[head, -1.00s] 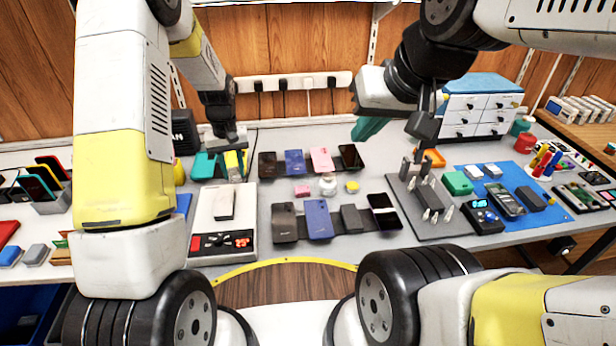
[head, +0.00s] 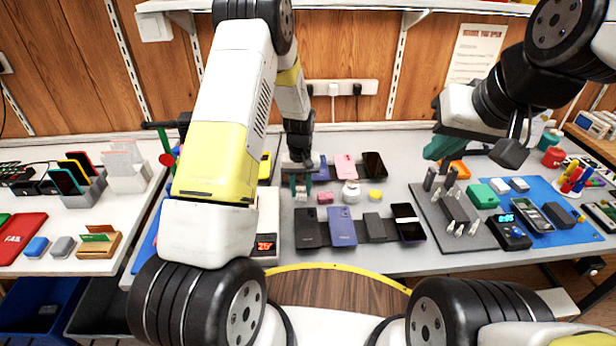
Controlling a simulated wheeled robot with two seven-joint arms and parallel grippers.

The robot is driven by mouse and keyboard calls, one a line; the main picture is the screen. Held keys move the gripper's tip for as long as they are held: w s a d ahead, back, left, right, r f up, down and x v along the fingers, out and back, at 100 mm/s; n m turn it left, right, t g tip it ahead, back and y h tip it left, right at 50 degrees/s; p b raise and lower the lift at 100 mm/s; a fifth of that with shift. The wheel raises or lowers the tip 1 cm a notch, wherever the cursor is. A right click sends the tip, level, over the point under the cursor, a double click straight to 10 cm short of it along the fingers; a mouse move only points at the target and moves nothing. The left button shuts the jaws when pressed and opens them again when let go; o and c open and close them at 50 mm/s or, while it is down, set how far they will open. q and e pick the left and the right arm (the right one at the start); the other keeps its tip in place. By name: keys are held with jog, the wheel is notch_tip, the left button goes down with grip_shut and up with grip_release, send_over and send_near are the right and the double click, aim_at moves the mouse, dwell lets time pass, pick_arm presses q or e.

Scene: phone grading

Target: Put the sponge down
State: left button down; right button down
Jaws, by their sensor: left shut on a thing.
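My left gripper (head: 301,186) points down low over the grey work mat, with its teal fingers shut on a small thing. I take this to be the sponge (head: 301,193); only a small greyish bit shows between the fingertips, and I cannot tell if it touches the mat.
A white bottle (head: 351,193) and a yellow round tin (head: 375,196) stand right of the pink block. A row of phones (head: 342,227) lies in front, and more phones (head: 374,165) lie behind. A tool stand (head: 455,205) and blue mat (head: 540,205) are at right.

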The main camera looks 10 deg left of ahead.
pick_arm(q)
jog(key=shift+f, duration=1.1)
jog(key=shift+f, duration=0.2)
jog(key=c, duration=1)
grip_release()
jog(key=shift+c, duration=0.2)
jog(key=shift+r, duration=0.1)
